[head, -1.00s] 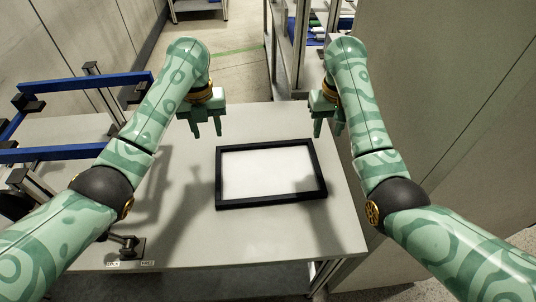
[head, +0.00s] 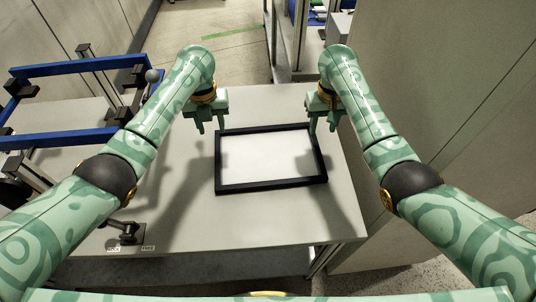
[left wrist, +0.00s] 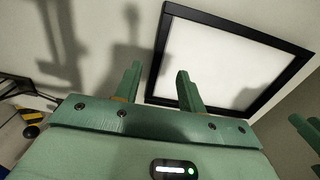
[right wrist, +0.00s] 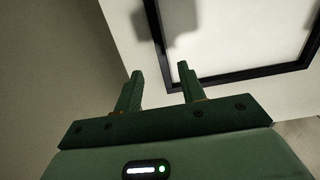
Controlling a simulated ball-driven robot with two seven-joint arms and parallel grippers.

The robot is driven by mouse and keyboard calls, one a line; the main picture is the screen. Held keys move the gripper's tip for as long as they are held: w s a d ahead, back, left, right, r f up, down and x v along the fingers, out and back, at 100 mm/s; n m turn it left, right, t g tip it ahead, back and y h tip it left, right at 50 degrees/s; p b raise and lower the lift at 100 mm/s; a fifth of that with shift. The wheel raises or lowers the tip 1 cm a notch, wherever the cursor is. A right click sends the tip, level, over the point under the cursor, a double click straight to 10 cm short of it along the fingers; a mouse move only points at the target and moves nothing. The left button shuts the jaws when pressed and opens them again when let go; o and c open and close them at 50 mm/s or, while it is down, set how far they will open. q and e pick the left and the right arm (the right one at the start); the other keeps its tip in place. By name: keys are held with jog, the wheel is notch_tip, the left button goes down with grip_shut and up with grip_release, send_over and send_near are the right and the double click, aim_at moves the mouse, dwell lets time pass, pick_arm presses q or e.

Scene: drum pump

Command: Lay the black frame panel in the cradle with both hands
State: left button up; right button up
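The black frame panel (head: 270,187) is a rectangular black frame around a white face, lying flat on the light table (head: 200,225). It also shows in the left wrist view (left wrist: 157,62) and in the right wrist view (right wrist: 245,75). My left gripper (head: 211,127) is open and empty above the panel's far left corner. My right gripper (head: 322,126) is open and empty above its far right corner. In the left wrist view the fingers (left wrist: 155,85) are apart, with nothing between them. The right wrist fingers (right wrist: 159,85) are also apart and empty.
A stand with two blue bars (head: 75,140), perhaps the cradle, is at the left beside my left arm. A small dark clamp (head: 126,230) with labels sits at the table's near left. A tall grey wall panel (head: 440,90) is close on the right. Bare table lies left of the panel.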

aim_at(217, 148)
pick_arm(q)
notch_tip(217, 148, down, 9)
jog(key=shift+f, duration=0.1)
pick_arm(e)
notch_tip(217, 148, down, 9)
jog(key=shift+f, duration=0.1)
pick_arm(q)
grip_shut()
pick_arm(e)
grip_shut()
jog(key=shift+w, duration=0.1)
dwell(0.8)
